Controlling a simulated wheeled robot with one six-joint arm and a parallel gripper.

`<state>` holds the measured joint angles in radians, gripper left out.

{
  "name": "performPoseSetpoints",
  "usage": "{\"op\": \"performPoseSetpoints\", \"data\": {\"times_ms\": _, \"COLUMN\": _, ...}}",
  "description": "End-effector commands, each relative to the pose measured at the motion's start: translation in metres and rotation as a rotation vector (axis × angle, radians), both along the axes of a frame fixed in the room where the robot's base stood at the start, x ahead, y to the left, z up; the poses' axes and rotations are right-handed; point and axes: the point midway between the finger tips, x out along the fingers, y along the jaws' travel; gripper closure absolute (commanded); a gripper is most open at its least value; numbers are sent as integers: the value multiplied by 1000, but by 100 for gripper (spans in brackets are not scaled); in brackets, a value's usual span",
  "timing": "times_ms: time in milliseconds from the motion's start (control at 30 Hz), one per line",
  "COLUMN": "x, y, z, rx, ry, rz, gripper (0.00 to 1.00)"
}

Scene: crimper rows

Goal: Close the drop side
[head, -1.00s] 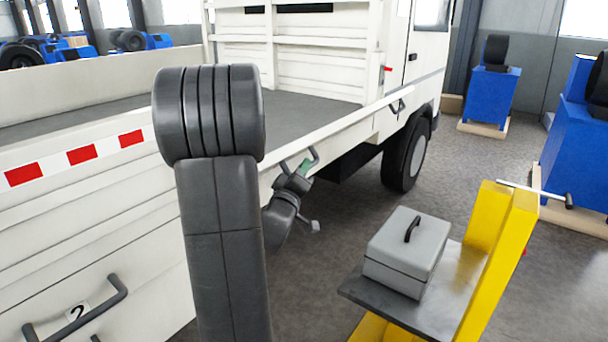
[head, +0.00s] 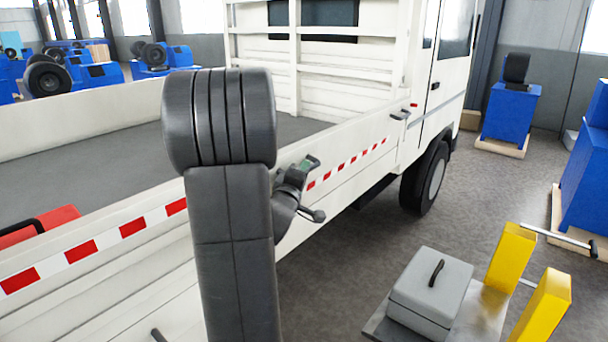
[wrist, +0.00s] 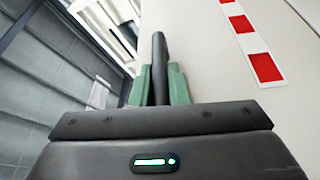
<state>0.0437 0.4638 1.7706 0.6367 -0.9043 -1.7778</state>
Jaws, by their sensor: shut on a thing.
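The white drop side (head: 350,180) with its red-and-white stripe stands about upright along the truck bed. It also fills the right of the wrist view (wrist: 205,65). My gripper (head: 302,172) is at its outer face near the top edge, partly hidden behind my own arm. In the wrist view its green fingers (wrist: 158,86) are shut on a dark bar handle (wrist: 159,50). A latch lever (head: 400,115) shows on the post by the cab. I cannot tell whether the panel is fully home against that post.
A grey box (head: 432,290) sits on a stand with yellow posts (head: 512,258) at the lower right. Blue machines (head: 510,112) stand along the right. A red thing (head: 38,228) shows at the left in the bed.

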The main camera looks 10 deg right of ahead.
Motion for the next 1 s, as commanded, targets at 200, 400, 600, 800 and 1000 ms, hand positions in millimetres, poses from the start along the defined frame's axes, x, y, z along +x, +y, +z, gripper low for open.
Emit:
{"op": "performPoseSetpoints", "data": {"times_ms": 200, "x": 2, "y": 1, "z": 8, "rx": -4, "ry": -6, "rz": 1, "gripper": 100}}
{"op": "performPoseSetpoints", "data": {"times_ms": 400, "x": 2, "y": 1, "z": 8, "rx": -5, "ry": -6, "rz": 1, "gripper": 100}}
{"op": "performPoseSetpoints", "data": {"times_ms": 600, "x": 2, "y": 1, "z": 8, "rx": -4, "ry": -5, "rz": 1, "gripper": 100}}
{"op": "performPoseSetpoints", "data": {"times_ms": 800, "x": 2, "y": 1, "z": 7, "rx": -3, "ry": -3, "rz": 1, "gripper": 64}}
{"op": "performPoseSetpoints", "data": {"times_ms": 1000, "x": 2, "y": 1, "z": 6, "rx": -2, "ry": -1, "rz": 0, "gripper": 64}}
